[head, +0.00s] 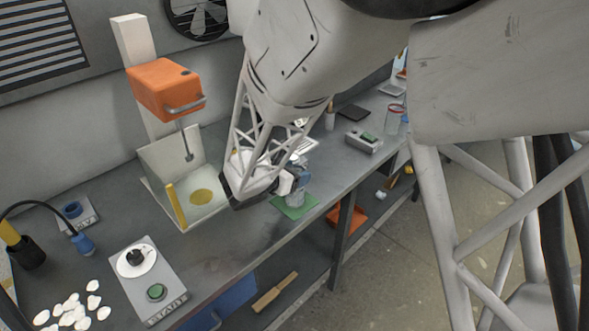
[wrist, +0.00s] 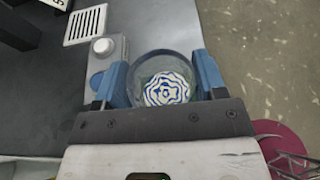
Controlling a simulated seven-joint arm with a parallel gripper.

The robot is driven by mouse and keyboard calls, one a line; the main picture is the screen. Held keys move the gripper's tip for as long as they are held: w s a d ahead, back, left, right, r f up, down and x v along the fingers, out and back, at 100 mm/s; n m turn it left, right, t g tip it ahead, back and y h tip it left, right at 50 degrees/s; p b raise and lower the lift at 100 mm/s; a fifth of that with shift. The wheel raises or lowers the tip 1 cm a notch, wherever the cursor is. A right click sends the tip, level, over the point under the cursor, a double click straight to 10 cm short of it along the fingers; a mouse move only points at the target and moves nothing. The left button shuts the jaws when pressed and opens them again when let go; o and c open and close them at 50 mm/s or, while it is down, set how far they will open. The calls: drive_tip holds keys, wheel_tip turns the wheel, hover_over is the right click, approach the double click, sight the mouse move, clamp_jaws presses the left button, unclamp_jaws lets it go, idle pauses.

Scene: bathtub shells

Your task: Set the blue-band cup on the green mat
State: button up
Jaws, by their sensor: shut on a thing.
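My gripper (head: 292,181) is shut on a clear cup (head: 296,198), which looks upright. In the wrist view the cup (wrist: 163,66) sits between my gripper's blue fingertips (wrist: 164,84). A blue band on the cup cannot be told apart from the blue fingers. The green mat (head: 292,211) lies at the bench's front edge. In the head view the cup's lower end overlaps the mat; I cannot tell whether it touches.
An orange-headed stand (head: 163,88) and an open-fronted enclosure (head: 153,172) are left of my gripper. An orange tray (head: 350,213) lies below bench level.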

drive_tip(key=shift+f, duration=0.15)
drive_tip(key=o, duration=1.5)
drive_tip(key=shift+v, duration=6.05)
drive_tip(key=shift+d, duration=0.1)
